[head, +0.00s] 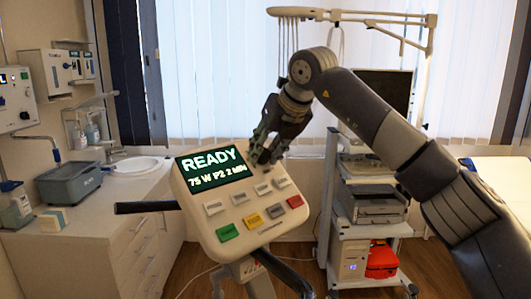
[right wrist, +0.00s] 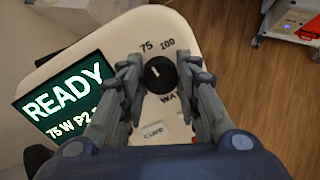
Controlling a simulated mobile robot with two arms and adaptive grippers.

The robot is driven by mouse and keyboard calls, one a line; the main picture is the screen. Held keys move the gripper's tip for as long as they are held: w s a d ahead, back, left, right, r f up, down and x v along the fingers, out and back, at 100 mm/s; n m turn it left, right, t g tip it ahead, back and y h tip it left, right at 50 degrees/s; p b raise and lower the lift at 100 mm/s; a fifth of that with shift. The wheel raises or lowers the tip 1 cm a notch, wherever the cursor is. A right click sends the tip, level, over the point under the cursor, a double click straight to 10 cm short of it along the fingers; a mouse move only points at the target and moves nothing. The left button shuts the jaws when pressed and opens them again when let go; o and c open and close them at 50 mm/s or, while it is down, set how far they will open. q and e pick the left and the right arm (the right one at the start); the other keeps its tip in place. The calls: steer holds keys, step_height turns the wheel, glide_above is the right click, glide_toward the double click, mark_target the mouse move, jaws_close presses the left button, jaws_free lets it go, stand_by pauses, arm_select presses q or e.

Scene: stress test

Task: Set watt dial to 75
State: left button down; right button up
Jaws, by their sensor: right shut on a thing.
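The watt dial (right wrist: 160,76) is a round black knob on the pale console (head: 196,223), with "75" and "100" printed above it in the right wrist view. A white mark on the knob points up and slightly left, toward the 75. My right gripper (head: 262,152) reaches down to the console's upper right corner. In the right wrist view, its fingers (right wrist: 158,68) are closed on both sides of the dial. The dial is hidden behind the gripper in the head view. The console's screen (head: 211,167) reads "READY" and "75 W P2 2 MIN". My left gripper is not in view.
Several coloured buttons, including a red one (head: 295,202), sit below the screen. Black handles (head: 147,207) stick out from the console. A wheeled equipment cart (head: 371,222) stands behind at right, and a counter with a sink (head: 134,165) at left.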

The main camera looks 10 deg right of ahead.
steer(key=shift+r+m, duration=0.2)
steer(key=shift+m, duration=0.3)
steer(key=o, duration=1.1)
steer(key=shift+f, duration=0.1)
steer(key=shift+c, duration=0.2)
steer(key=v, duration=1.2)
steer(key=shift+d+f, duration=0.1)
